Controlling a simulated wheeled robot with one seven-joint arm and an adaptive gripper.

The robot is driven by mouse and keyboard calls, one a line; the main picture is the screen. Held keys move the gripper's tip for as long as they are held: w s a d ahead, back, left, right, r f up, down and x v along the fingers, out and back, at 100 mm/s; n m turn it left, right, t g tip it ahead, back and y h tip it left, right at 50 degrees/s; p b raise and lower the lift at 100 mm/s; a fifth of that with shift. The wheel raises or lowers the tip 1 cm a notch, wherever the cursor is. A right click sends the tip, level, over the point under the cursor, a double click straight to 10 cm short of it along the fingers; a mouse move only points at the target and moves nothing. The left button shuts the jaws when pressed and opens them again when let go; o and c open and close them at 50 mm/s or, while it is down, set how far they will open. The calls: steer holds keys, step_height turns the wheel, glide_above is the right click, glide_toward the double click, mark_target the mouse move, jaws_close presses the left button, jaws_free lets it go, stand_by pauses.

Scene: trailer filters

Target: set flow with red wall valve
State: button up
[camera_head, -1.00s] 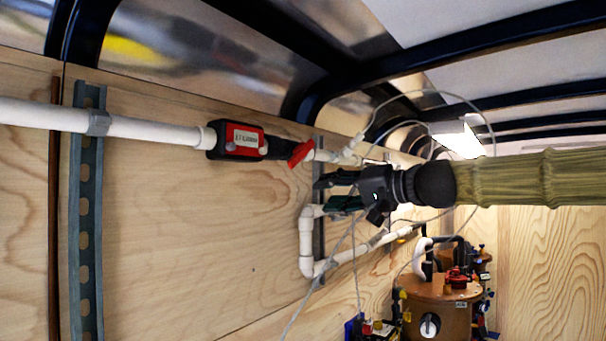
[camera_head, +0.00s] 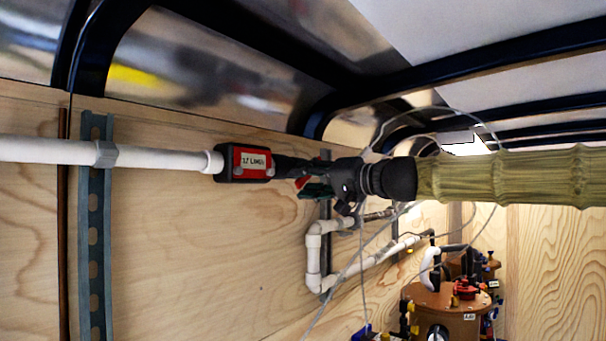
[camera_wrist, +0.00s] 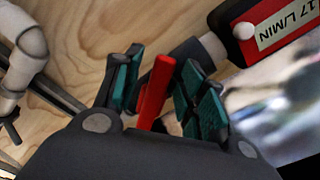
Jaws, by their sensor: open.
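The red valve handle (camera_wrist: 155,93) stands between the two green-padded fingers of my gripper (camera_wrist: 163,82) in the wrist view. The fingers are open, with one on each side of the handle. A gap shows on the left; contact on the right is unclear. In the head view my gripper (camera_head: 297,178) is at the valve on the wall pipe and hides most of it. The red and black flow meter (camera_head: 250,163) sits in the pipe just left of the gripper. Its label (camera_wrist: 282,25) reads 17 L/MIN in the wrist view.
White pipe (camera_head: 60,150) runs along the plywood wall, held by a grey slotted rail (camera_head: 95,235). A lower pipe loop (camera_head: 313,262) lies below my gripper. Thin cables hang nearby. A brown canister (camera_head: 445,305) stands at the lower right. Dark ribs cross the ceiling.

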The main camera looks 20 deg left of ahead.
steer(key=shift+w+a, duration=0.2)
steer(key=shift+a, duration=0.45)
steer(key=shift+c, duration=0.5)
